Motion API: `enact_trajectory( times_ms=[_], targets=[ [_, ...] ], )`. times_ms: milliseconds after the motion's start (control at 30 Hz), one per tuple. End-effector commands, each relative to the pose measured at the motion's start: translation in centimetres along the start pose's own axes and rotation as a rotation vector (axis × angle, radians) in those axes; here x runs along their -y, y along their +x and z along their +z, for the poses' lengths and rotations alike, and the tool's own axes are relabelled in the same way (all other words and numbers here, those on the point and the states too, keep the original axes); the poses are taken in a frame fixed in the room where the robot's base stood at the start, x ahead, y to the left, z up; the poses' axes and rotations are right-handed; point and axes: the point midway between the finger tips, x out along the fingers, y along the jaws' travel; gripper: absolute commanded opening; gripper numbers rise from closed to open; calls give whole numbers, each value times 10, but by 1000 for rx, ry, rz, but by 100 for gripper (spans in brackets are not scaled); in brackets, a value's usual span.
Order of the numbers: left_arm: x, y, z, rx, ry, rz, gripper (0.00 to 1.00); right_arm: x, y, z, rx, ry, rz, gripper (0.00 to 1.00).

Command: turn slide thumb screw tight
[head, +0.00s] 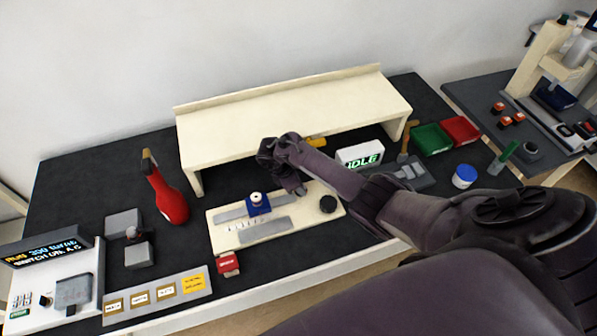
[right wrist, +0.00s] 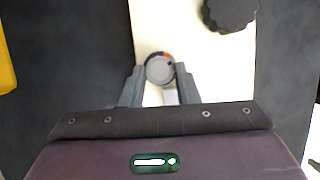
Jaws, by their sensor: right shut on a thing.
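The slide fixture is a cream board (head: 225,238) with grey rails, and it also shows in the right wrist view (right wrist: 190,30). A blue slide block (head: 258,206) with a white-topped knob sits on it. My right gripper (head: 300,190) is low over the board, to the right of the blue block. In the right wrist view, my right gripper (right wrist: 160,75) has its fingers on both sides of a small round grey knob with an orange-red mark, apparently the thumb screw (right wrist: 159,68). The head view hides this knob behind the gripper. My left gripper is not in view.
A black knob (head: 328,203) stands at the board's right end, close to the right gripper. A cream shelf (head: 290,115) rises behind. A small red block (head: 228,265) lies in front, and a red bottle-like tool (head: 168,197) stands left.

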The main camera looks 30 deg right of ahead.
Motion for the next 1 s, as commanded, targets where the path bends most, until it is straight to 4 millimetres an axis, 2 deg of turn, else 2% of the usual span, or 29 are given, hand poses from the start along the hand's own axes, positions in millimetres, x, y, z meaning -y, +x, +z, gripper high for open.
enact_trajectory(
  times_ms=[200, 500, 1000],
  targets=[
    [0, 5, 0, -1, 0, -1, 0, -3, 0, -2, -2, 165, -68, 6],
    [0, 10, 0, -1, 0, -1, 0, -4, 0, -1, -2, 316, -130, 6],
    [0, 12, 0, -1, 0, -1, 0, -5, -1, 0, -3, 375, -152, 6]
  ],
)
